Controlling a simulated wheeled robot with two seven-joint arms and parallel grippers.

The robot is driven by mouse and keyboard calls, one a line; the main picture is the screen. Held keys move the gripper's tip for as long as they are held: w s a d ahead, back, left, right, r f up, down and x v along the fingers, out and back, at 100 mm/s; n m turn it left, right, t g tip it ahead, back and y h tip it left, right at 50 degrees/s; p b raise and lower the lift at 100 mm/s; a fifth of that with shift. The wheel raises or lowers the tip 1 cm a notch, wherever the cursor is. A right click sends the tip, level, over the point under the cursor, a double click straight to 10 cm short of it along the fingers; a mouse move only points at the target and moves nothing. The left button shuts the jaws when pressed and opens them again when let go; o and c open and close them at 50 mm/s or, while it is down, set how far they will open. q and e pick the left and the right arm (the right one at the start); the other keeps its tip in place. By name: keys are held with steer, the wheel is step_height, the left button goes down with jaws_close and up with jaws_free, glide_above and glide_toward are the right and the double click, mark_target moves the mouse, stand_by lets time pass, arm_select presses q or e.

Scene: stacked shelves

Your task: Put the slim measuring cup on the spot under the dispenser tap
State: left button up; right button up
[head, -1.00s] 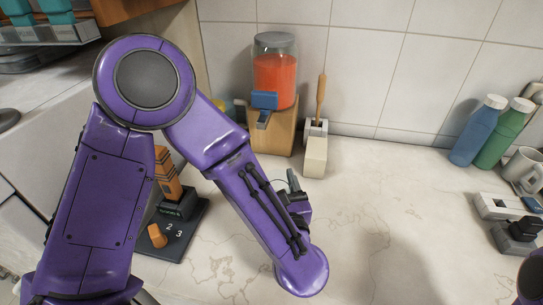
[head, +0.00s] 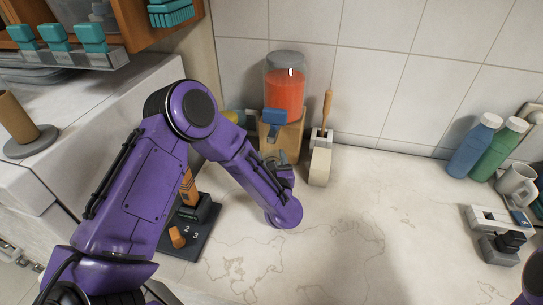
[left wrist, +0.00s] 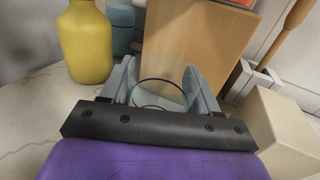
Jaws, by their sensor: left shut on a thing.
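The dispenser is a clear jar of red-orange liquid (head: 284,95) on a wooden stand (head: 292,135), with a blue tap (head: 272,117) on its front. The stand also fills the middle of the left wrist view (left wrist: 195,45). My left gripper (head: 281,163) is low in front of the stand, below the tap. In the left wrist view its grey fingers (left wrist: 160,88) are closed around a see-through cup with thin dark rings (left wrist: 160,98), which I take as the slim measuring cup. The cup cannot be made out in the head view. The spot under the tap is hidden by my gripper. My right gripper is out of view.
A pale block (head: 320,167) and a holder with a wooden-handled tool (head: 326,110) stand close right of the dispenser. A yellow bottle (left wrist: 84,45) stands to its left. A dark numbered board (head: 190,235) lies at left. The counter's middle is clear.

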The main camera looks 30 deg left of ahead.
arm_select(q)
steer(key=shift+s+f+b, duration=0.15)
steer(key=shift+b, duration=0.2)
steer(key=o, duration=1.2)
steer(key=shift+r+p, duration=0.25)
steer(key=shift+p, duration=0.05)
steer(key=shift+s+d+f, duration=0.15)
steer(key=shift+s+d, duration=0.05)
steer(key=shift+d, duration=0.05)
steer(key=b+v, duration=0.5)
steer(key=v, duration=0.6)
steer(key=shift+s, duration=0.15)
